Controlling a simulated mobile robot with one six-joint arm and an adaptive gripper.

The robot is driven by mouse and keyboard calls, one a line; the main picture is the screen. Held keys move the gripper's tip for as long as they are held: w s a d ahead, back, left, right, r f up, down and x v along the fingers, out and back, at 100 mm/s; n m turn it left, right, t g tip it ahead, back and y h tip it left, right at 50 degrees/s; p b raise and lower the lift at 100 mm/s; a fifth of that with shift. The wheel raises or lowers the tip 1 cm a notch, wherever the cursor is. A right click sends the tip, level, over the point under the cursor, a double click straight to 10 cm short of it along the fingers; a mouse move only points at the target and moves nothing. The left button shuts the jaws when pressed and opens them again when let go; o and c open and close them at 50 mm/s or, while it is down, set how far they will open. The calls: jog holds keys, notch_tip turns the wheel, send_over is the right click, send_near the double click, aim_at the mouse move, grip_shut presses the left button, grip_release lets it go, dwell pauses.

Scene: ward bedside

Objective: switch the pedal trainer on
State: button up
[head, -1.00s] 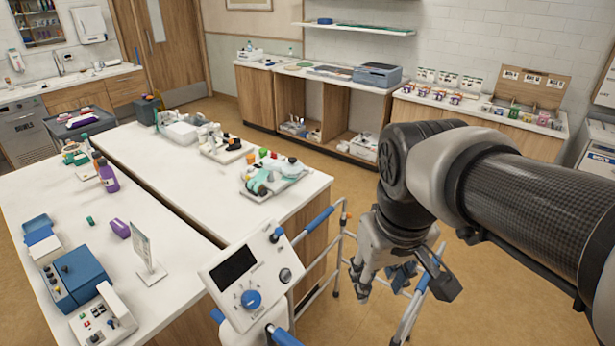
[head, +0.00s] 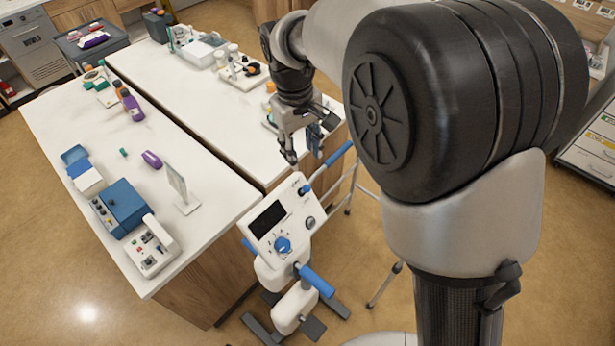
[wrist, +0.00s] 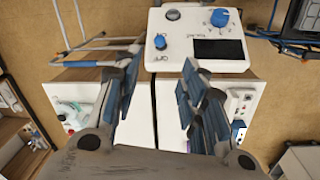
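The pedal trainer has a white console (head: 265,232) with a dark screen (head: 268,217), a blue knob (head: 283,245) and a smaller grey knob (head: 309,222). Blue handles, a white body and dark pedals show below it. My gripper (head: 305,152) is open and empty, beyond and above the console's far edge, apart from it. In the wrist view the console (wrist: 180,45) is upside down at the top, with the blue knob (wrist: 220,17) and grey knob (wrist: 172,14) visible. The open fingers (wrist: 157,88) point toward its near edge there.
White tables (head: 165,215) stand left and behind, holding a blue device (head: 122,208), a sign stand (head: 180,188) and bottles. A walker frame (head: 352,190) stands right behind the trainer. My arm hides much of the right side. Floor is clear at front left.

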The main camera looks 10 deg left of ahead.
aim_at(306, 186)
jog(key=f, duration=1.3)
jog(key=shift+w+d+f, duration=0.35)
jog(key=shift+w+f, duration=0.05)
grip_shut()
